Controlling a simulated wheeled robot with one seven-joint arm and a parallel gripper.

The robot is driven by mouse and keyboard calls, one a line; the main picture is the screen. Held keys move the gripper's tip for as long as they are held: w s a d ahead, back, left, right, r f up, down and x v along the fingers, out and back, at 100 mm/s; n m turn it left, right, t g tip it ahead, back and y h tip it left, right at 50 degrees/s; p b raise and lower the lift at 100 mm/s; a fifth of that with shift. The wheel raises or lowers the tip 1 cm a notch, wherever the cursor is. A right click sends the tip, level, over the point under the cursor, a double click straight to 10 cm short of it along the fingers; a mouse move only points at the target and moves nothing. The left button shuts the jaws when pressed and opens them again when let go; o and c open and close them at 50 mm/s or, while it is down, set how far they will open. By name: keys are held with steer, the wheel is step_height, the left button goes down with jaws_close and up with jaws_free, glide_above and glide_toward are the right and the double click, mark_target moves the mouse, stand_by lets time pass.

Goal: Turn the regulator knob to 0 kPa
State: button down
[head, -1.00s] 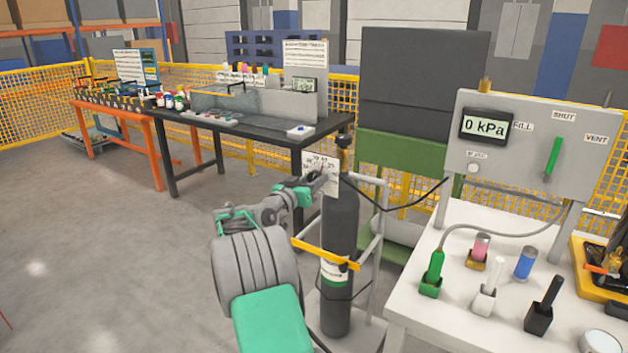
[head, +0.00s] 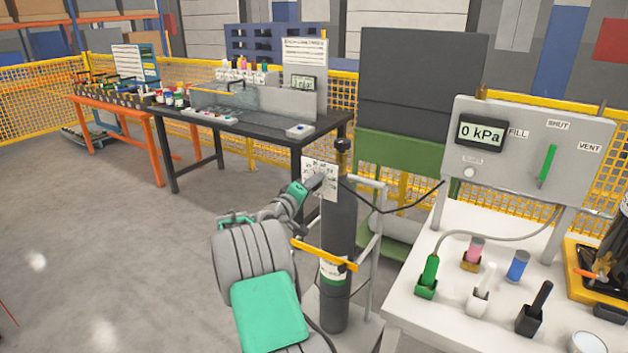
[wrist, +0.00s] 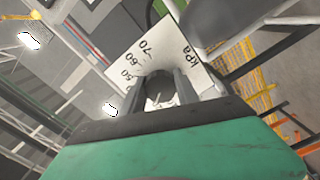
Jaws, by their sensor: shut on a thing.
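The regulator has a white dial plate (head: 322,177) near the top of the dark gas cylinder (head: 338,225). In the wrist view the dial plate (wrist: 138,44) shows the numbers 50, 60 and 70 and the letters kPa. My gripper (head: 318,182) is at the front of the plate. In the wrist view my gripper (wrist: 160,92) has its two grey fingers shut on the regulator knob (wrist: 160,90) in front of the plate. The knob is mostly hidden between the fingers, and its pointer setting cannot be read. The panel display (head: 481,133) reads 0 kPa.
The cylinder stands on a trolley with a yellow strap (head: 323,254). A white table (head: 405,318) with several small fittings stands close on the right, under the grey panel (head: 520,180). A black bench (head: 250,128) stands behind. Open floor lies to the left.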

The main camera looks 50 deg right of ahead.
steer(key=n+p, duration=0.5)
steer(key=n, duration=0.2)
steer(key=shift+r, duration=0.2)
steer(key=n+p, duration=0.2)
steer(key=n, duration=0.2)
steer(key=shift+n+p, duration=0.3)
steer(key=shift+f+n+p, duration=0.1)
steer(key=shift+n+p, duration=0.55)
steer(key=shift+n, duration=0.55)
steer(key=c, duration=0.9)
jaws_free()
steer(key=shift+a, duration=0.1)
